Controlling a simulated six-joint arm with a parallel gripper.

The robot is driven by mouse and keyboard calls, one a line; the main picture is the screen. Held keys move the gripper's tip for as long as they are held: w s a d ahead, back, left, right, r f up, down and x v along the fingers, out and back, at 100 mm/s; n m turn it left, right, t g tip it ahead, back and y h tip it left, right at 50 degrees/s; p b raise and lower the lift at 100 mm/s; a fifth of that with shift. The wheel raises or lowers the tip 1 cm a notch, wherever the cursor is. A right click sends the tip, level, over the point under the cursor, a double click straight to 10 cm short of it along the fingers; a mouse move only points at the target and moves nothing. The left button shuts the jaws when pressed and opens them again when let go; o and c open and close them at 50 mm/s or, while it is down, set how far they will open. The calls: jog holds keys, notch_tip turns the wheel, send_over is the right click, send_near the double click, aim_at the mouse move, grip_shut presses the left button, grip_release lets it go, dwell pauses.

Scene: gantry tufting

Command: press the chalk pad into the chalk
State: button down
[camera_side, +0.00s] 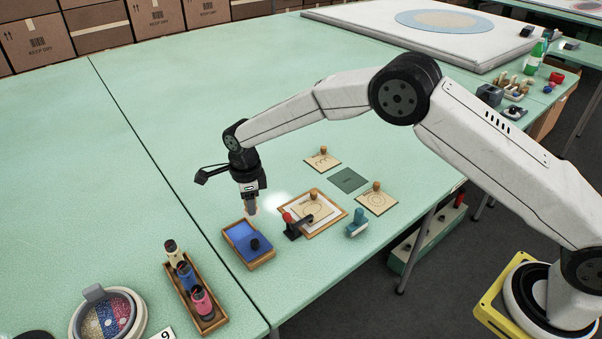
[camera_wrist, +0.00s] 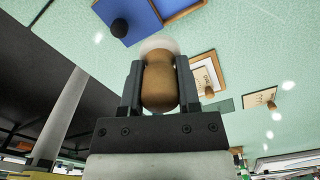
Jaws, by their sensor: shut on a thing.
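My gripper (camera_side: 250,207) is shut on the chalk pad (camera_wrist: 158,85), a rounded wooden handle with a pale, whitish end. In the wrist view the handle stands between the two dark fingers, with the pale end pointing away from me. The blue chalk tray (camera_side: 267,263) is a low wooden-edged box with a blue surface and a black knob (camera_side: 254,244). I cannot tell whether that blue is chalk or a cover. My gripper is above the table by the tray's far edge. The pad appears apart from the blue. The tray also shows at the wrist view's top (camera_wrist: 185,13).
A framed drawing (camera_side: 327,197) with a red-topped black clamp (camera_side: 292,225) lies right of the tray. A wooden rack of bottles (camera_side: 210,320) stands left.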

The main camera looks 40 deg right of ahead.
jog(key=shift+w+a+f, duration=0.3)
jog(key=shift+w+a, duration=0.35)
jog(key=shift+w, duration=0.15)
jog(key=shift+w+a+f, duration=0.3)
jog(key=shift+w+a, duration=0.35)
jog(key=shift+w, duration=0.1)
jog(key=shift+f, duration=0.15)
jog(key=shift+f, duration=2.85)
jog(key=shift+f, duration=0.55)
jog(key=shift+r, duration=0.1)
notch_tip(320, 180, up, 7)
dwell(0.5)
